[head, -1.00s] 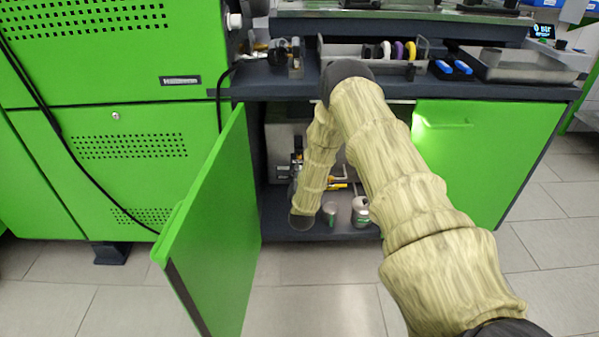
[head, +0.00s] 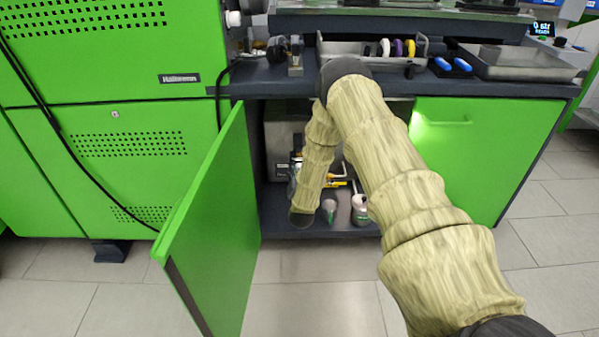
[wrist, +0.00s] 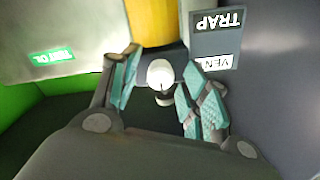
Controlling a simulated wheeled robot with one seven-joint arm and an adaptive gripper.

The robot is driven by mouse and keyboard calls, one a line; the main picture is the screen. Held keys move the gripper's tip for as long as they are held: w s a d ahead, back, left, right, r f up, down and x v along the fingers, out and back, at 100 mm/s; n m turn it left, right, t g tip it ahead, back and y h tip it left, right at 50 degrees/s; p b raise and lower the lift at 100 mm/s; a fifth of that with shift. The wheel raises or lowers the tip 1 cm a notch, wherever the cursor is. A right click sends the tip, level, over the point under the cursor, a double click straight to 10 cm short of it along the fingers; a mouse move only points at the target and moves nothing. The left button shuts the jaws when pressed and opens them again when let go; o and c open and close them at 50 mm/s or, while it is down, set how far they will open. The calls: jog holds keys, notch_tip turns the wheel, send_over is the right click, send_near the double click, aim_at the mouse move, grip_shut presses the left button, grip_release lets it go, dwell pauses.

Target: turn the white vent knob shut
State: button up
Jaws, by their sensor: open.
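The white vent knob (wrist: 160,74) shows in the wrist view, in the gap between the fingers of my gripper (wrist: 160,88). My gripper is open, with one teal-padded finger on each side of the knob. I cannot tell whether either pad touches it. A label reading "VEN", partly hidden by the right finger, and a "TRAP" plate (wrist: 218,22) are to the right of the knob, upside down. In the head view my arm reaches into the open cabinet, and I cannot make out the knob there.
The green cabinet door (head: 205,230) stands open on the left. A closed green panel (head: 490,150) is on the right. A yellow part (wrist: 155,20) is just behind the knob. Small containers (head: 360,208) stand on the cabinet floor. A dark worktop (head: 300,85) lies above.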

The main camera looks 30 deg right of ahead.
jog(key=v, duration=1.2)
jog(key=shift+f, duration=0.1)
jog(key=s+a+f+n+g+y, duration=0.6)
jog(key=s+a+f+y, duration=0.1)
jog(key=s+a+f, duration=0.7)
jog(key=s+a+f+n+g+y, duration=0.15)
jog(key=s+a+g, duration=0.3)
jog(key=s, duration=0.95)
jog(key=s+a+n+g+y, duration=0.1)
jog(key=s+a+n+g, duration=0.3)
jog(key=s, duration=1.1)
notch_tip(320, 180, up, 28)
jog(key=p, duration=2.7)
jog(key=shift+f+m+g, duration=0.25)
jog(key=shift+m+g, duration=0.1)
jog(key=shift+g, duration=0.1)
jog(key=shift+w, duration=0.1)
